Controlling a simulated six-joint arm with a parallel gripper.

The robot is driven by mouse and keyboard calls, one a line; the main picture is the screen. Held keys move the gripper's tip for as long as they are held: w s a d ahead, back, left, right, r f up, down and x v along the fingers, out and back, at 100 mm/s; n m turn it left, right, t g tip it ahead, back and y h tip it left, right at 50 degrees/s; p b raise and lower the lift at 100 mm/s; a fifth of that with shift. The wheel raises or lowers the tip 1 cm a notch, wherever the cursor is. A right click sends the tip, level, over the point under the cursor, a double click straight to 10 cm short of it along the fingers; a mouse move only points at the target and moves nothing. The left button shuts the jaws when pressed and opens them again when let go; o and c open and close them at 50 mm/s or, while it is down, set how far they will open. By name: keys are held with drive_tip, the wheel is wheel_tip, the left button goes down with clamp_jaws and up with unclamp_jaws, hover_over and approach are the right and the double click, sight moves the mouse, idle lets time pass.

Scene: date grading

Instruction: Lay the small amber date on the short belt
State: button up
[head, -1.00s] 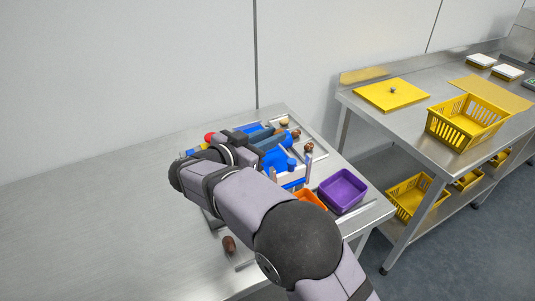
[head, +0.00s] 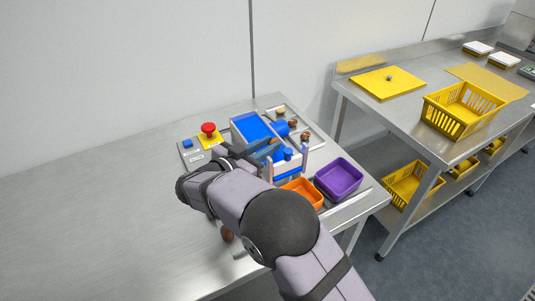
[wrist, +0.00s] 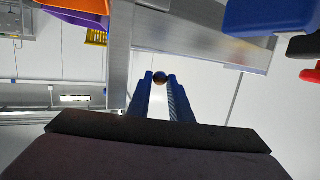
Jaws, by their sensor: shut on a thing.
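My gripper (head: 268,152) is shut on a small date, with its blue fingers on either side of it. The date (wrist: 160,78) shows between the fingertips in the wrist view, dark with an amber tint and partly hidden. A blue belt (head: 254,126) in a pale frame lies just behind my gripper in the head view. The held date appears above the bench unit, in front of the belt's near end; its exact height cannot be told. My arm hides part of the unit.
A red stop button (head: 208,128) on a yellow box stands left of the belt. An orange bin (head: 303,193) and a purple bin (head: 340,178) stand right. A brown date (head: 227,235) lies near my arm. The left bench is clear.

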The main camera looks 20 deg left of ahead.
sight(273, 157)
wheel_tip(273, 157, down, 3)
drive_tip(key=shift+f, duration=0.2)
drive_tip(key=shift+f, duration=0.1)
drive_tip(key=shift+s+d+f, duration=0.1)
drive_tip(key=shift+s+f, duration=0.05)
drive_tip(key=shift+f, duration=0.55)
drive_tip(key=o, duration=0.5)
drive_tip(key=shift+s+d, duration=0.1)
drive_tip(key=shift+c, duration=0.2)
drive_tip(key=shift+r, duration=0.35)
drive_tip(key=shift+s+a+r, duration=0.1)
drive_tip(key=shift+a+r, duration=0.05)
drive_tip(key=shift+a, duration=0.1)
drive_tip(key=b+v, duration=0.1)
drive_tip(key=v, duration=0.6)
drive_tip(key=b+v, duration=0.1)
drive_tip(key=v, duration=0.3)
drive_tip(key=shift+s+a+r+b, duration=0.15)
drive_tip(key=shift+a+r+b, duration=0.1)
drive_tip(key=shift+r+b, duration=0.1)
